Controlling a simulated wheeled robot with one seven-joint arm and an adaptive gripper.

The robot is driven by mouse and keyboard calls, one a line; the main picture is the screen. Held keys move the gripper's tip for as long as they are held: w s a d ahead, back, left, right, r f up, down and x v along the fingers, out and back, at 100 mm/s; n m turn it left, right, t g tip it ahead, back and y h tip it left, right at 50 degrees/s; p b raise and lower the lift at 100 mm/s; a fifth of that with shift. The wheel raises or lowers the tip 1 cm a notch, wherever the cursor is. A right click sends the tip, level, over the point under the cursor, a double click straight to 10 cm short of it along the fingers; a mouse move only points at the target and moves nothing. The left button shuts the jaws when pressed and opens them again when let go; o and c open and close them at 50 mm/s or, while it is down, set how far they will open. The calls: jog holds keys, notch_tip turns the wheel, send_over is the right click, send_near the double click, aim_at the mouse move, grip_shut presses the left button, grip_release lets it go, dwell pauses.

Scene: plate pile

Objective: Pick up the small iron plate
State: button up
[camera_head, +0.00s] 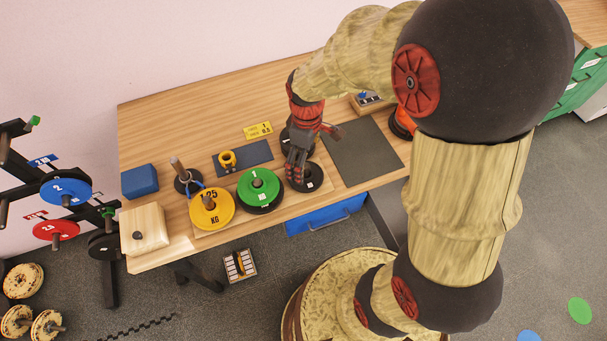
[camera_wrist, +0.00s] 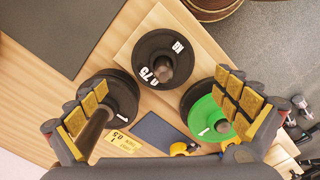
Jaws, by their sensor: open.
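Two black iron plates show near my gripper, and I cannot tell for sure which is the small one. One black plate (camera_wrist: 146,48), marked with white "75" and "KG", lies flat around a short post on the wooden board; it also shows in the head view (camera_head: 311,184). Another black plate (camera_wrist: 125,92) sits beside it, around a post, partly hidden by a finger. My gripper (camera_wrist: 162,88) is open and empty, its fingers spread above the plates. In the head view my gripper (camera_head: 315,152) points down over the table and hides most of the second black plate.
A green plate (camera_head: 253,182) lies over a black one, left of the 75 plate, with a yellow plate (camera_head: 205,219) further left. A dark mat (camera_head: 360,155) lies empty at right. A yellow tag (camera_head: 257,130), blue mat, wooden block and blue box share the table.

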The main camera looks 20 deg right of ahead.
aim_at(306, 174)
jog(key=f+b, duration=0.1)
jog(key=f, duration=0.4)
jog(key=f+b, duration=0.1)
jog(key=f, duration=0.1)
jog(key=shift+s+a+f+b, duration=0.1)
jog(key=shift+s+f+b, duration=0.05)
jog(key=shift+s+b, duration=0.15)
jog(key=shift+c, duration=0.3)
jog(key=c, duration=1.8)
jog(key=shift+c, duration=0.2)
notch_tip(306, 174, up, 10)
jog(key=p, duration=0.3)
jog(key=shift+w, duration=0.1)
